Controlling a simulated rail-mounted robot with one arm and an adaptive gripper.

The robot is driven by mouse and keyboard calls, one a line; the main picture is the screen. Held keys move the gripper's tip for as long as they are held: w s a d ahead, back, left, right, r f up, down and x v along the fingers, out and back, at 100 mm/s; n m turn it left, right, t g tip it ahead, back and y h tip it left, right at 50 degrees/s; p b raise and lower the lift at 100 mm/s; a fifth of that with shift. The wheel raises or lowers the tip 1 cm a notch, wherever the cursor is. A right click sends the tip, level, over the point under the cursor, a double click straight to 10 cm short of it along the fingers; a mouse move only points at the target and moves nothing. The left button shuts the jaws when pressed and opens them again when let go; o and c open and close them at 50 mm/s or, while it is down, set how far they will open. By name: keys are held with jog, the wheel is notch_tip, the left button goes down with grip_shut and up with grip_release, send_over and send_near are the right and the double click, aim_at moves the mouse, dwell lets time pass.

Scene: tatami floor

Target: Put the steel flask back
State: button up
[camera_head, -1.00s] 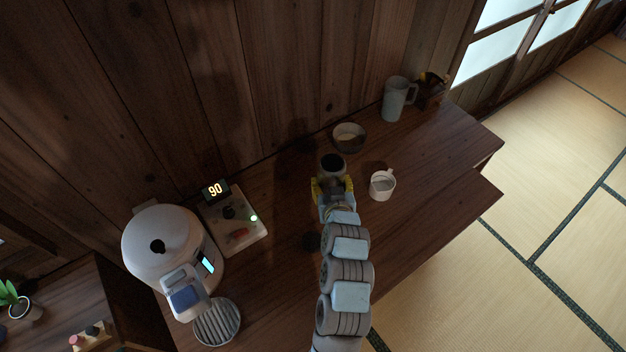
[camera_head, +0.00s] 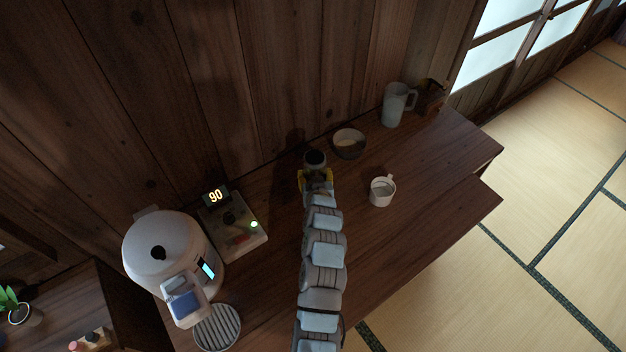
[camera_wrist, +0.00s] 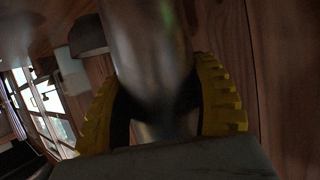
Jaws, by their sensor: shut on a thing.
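The steel flask (camera_head: 315,158) is a dark-mouthed cylinder at the far end of my arm in the head view, near the wooden back wall. My gripper (camera_head: 316,177) has yellow fingers and is shut on it. In the wrist view the flask (camera_wrist: 158,60) is a blurred grey metal body, upright in the picture, between the yellow ridged fingers of my gripper (camera_wrist: 165,105). Its base is hidden, so I cannot tell whether it touches the counter.
A bowl (camera_head: 349,143) stands close to the right of the flask. A white cup (camera_head: 382,191), a tall jug (camera_head: 394,104) and a brown pot (camera_head: 430,97) stand further right.

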jog(key=shift+w+a+f, duration=0.25)
jog(key=shift+w+f, duration=0.35)
jog(key=shift+f, duration=1.6)
jog(key=shift+f, duration=0.1)
jog(key=o, duration=1.2)
jog(key=shift+o, duration=0.2)
